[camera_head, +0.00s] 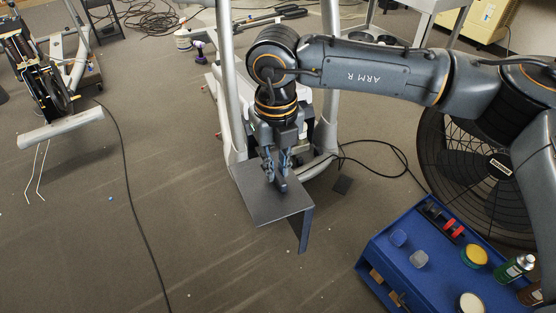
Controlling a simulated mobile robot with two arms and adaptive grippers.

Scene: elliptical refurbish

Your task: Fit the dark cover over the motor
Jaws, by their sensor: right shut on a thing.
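The dark cover (262,203) is a bent, dark grey sheet with a flat top and a side that hangs down at the front right. My right gripper (279,181) comes down from above and is shut on the cover near the middle of its top. The cover is in front of the lower frame of the elliptical machine (230,110). I cannot tell whether it touches the machine. The motor is not clearly visible; the cover and my right arm block the view there. My left gripper is not in view.
A blue cart (372,262) with jars, bottles and tools stands at the lower right. A large black fan (470,180) stands behind it. Another exercise machine (60,128) is at the left. Black cables lie on the floor. Open floor lies at the lower left.

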